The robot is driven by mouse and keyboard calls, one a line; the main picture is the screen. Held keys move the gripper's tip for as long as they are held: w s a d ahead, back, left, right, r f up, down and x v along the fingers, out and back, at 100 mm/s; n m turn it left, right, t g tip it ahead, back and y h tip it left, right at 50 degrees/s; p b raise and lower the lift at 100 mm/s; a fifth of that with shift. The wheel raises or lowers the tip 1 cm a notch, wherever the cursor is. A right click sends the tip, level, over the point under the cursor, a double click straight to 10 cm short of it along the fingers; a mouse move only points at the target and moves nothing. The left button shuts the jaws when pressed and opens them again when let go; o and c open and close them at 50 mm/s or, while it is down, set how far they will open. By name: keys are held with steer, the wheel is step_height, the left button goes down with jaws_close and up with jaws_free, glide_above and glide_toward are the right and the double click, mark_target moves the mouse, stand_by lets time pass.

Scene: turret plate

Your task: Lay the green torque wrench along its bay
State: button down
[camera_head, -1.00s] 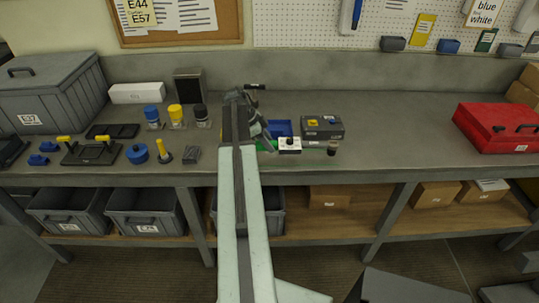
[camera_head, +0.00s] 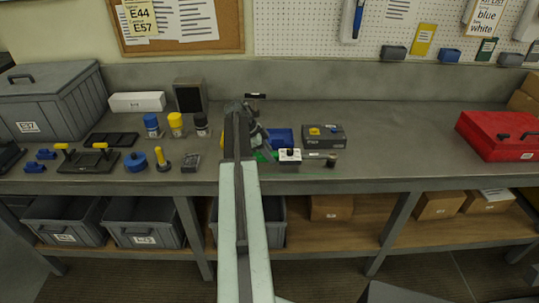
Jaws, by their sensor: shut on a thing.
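The green torque wrench shows as a green handle part (camera_head: 265,156) beside the end of my arm, with what looks like its thin pale shaft running right behind a white block with a black knob (camera_head: 290,156). A small dark piece (camera_head: 331,160) stands at the shaft's right end; I cannot tell whether it is the wrench's head. My gripper (camera_head: 263,149) is shut on the wrench's green end, low over the bench; its fingertips are mostly hidden by my arm. A faint green line (camera_head: 300,174) on the bench near the front edge may mark the bay.
A blue tray (camera_head: 281,137) and a dark box with yellow and blue parts (camera_head: 323,136) stand just behind. A red case (camera_head: 500,135) is far right. The bench between is clear.

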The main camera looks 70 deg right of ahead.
steer(key=shift+f, duration=0.3)
steer(key=c, duration=1)
jaws_free()
steer(key=shift+b, duration=0.3)
steer(key=shift+c, duration=0.2)
steer(key=shift+r+p, duration=0.35)
steer(key=p+v, duration=1)
steer(key=v, duration=0.2)
